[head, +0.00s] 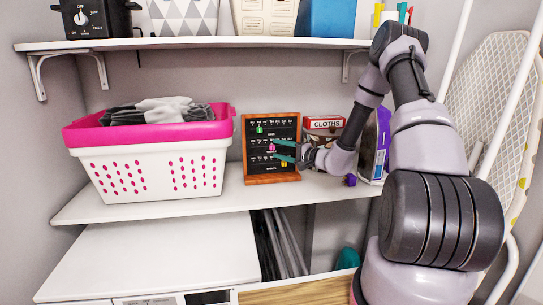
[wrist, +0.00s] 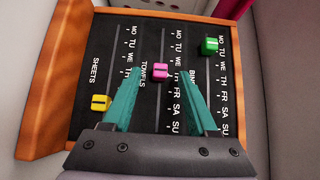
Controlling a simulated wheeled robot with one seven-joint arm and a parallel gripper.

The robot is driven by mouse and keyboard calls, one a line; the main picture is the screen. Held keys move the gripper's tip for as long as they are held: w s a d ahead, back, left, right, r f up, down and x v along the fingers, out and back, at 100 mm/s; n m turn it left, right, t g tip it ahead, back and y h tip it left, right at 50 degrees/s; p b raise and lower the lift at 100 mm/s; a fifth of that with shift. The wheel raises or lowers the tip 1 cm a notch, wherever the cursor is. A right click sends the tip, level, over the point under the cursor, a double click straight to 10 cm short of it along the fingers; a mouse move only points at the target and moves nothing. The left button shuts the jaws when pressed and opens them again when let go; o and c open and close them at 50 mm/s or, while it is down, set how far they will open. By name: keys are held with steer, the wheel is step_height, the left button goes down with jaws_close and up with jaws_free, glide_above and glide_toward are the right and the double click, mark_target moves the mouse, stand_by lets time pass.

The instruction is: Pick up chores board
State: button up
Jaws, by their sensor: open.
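The chores board (head: 258,165) is a black panel in a brown wooden frame, standing upright on the middle shelf between the basket and the box of cloths. It has columns of day letters and green, pink and yellow sliders. In the wrist view the board (wrist: 148,105) fills most of the picture, with columns marked sheets and towels. My gripper (head: 284,154) is in front of the board's right part. In the wrist view my gripper (wrist: 155,95) has its two teal fingers spread, with the pink slider (wrist: 161,71) showing between them. Whether the fingertips touch the board is unclear.
A white and pink basket (head: 155,160) with grey cloth stands close left of the board. A box of cloths (head: 323,124) and a purple bottle (head: 376,140) stand to its right. The upper shelf (head: 200,43) is above. The shelf front (head: 235,198) is bare.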

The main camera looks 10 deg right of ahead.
steer(key=shift+w+a, duration=0.4)
steer(key=shift+w, duration=0.05)
jaws_close()
stand_by(1.1)
